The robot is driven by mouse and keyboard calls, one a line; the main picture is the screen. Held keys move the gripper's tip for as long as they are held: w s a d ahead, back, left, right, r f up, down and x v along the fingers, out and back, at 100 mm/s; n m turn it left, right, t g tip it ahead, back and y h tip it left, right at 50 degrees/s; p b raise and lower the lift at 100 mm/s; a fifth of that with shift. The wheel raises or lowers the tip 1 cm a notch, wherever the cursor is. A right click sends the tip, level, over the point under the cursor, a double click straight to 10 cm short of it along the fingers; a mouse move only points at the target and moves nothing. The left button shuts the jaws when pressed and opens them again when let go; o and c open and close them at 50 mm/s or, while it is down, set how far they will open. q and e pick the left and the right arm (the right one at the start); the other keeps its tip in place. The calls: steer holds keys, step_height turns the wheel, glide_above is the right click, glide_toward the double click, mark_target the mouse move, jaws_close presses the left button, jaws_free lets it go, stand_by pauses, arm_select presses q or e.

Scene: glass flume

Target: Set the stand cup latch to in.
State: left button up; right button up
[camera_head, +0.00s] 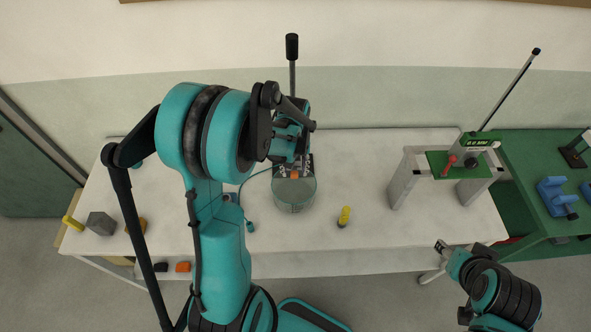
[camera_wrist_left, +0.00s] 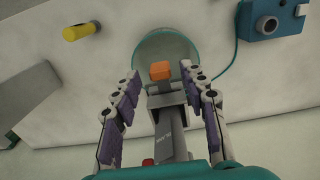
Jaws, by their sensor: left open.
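A clear greenish cup (camera_head: 294,194) stands on the white table against a dark stand with a tall black-handled lever (camera_head: 292,62). A small orange latch-like piece (camera_head: 295,174) shows at the cup's near side of the stand. In the left wrist view the orange piece (camera_wrist_left: 160,71) tops a grey block, with the cup's round rim (camera_wrist_left: 139,47) beyond it. My left gripper (camera_wrist_left: 161,74) is open, with one finger on each side of the orange piece; contact is not visible. My right gripper (camera_head: 441,247) is near the table's front right edge, its jaws too small to judge.
A yellow-topped cylinder (camera_head: 345,216) stands right of the cup. A grey frame with a green panel (camera_head: 437,163) stands farther right. A grey block (camera_head: 100,223) is at the far left. A blue device (camera_wrist_left: 267,18) with a cable shows in the wrist view.

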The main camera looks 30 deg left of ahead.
arm_select(q)
steer(key=shift+f, duration=0.55)
jaws_close()
steer(key=shift+w+a+f+b, duration=0.1)
steer(key=shift+w+a+b, duration=0.35)
steer(key=shift+w+b, duration=0.2)
steer(key=shift+r, duration=0.2)
jaws_free()
steer(key=shift+w+f, duration=0.1)
steer(key=shift+w, duration=0.05)
